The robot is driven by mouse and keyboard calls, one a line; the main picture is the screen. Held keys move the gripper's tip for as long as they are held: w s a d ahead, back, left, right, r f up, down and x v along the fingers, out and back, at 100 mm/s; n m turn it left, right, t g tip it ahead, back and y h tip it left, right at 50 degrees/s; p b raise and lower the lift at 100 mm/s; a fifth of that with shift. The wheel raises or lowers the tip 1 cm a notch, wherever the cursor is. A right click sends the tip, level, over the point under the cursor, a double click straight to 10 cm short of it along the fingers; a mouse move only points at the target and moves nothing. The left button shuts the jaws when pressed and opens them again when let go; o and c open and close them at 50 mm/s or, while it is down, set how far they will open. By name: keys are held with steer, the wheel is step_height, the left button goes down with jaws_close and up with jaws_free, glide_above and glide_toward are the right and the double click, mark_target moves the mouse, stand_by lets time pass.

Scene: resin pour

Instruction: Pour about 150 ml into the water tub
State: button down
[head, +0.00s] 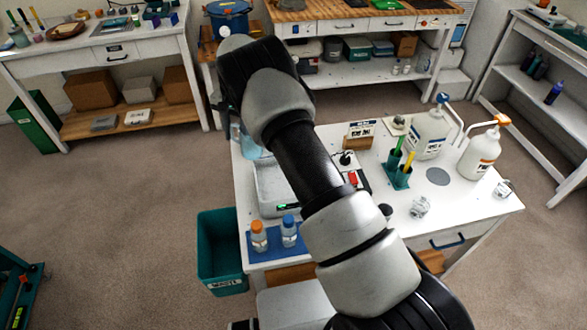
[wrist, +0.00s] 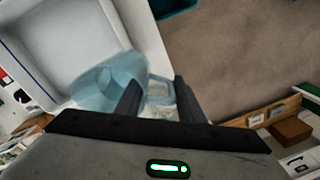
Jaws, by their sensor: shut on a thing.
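A pale blue translucent jug (wrist: 105,82) is in the wrist view, with its handle (wrist: 160,90) between the two fingers of my gripper (wrist: 158,100). My gripper is shut on the jug. In the head view the jug (head: 250,148) shows only partly beside my arm, at the table's back left corner. A white rectangular tub (wrist: 75,35) lies below and beside the jug in the wrist view; the jug overlaps its rim there. The tub also shows in the head view (head: 264,186), partly behind my arm. I cannot read the liquid level or tell the jug's exact tilt.
Two bottles with orange (head: 259,237) and blue (head: 289,231) caps stand on a blue mat at the table's front left. Two white pump bottles (head: 428,135) (head: 480,152) stand at the right. A green bin (head: 222,252) is on the floor left of the table.

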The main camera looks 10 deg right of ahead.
mark_target(246, 139)
steer(key=shift+s+d+r+t+y, duration=0.25)
steer(key=shift+d+t+y, duration=0.15)
steer(key=shift+d+y, duration=0.1)
steer(key=shift+s+d+r+t+y, duration=0.2)
steer(key=shift+d+r+y, duration=0.1)
steer(key=shift+r+y, duration=0.1)
steer(key=shift+s+d+r+t+y, duration=0.15)
steer(key=shift+d+r+t+y, duration=0.1)
steer(key=shift+r+y, duration=0.15)
steer(key=shift+s+d+f+t+y+b, duration=0.1)
steer(key=shift+s+d+t+y+b, duration=0.45)
steer(key=shift+d+y, duration=0.4)
steer(key=b, duration=0.1)
steer(key=f+b, duration=0.1)
steer(key=b, duration=0.1)
steer(key=shift+s+d+f+t+y, duration=0.1)
steer(key=shift+d+f+t+y, duration=0.1)
steer(key=shift+t+y, duration=0.1)
steer(key=shift+s+d+r+y+b, duration=0.15)
steer(key=shift+r+y+b, duration=0.2)
steer(key=shift+r+b, duration=0.55)
steer(key=shift+s+d+r+t+y+b, duration=0.2)
steer(key=shift+r+t+y+b, duration=0.3)
steer(key=shift+b, duration=0.55)
steer(key=shift+r, duration=0.1)
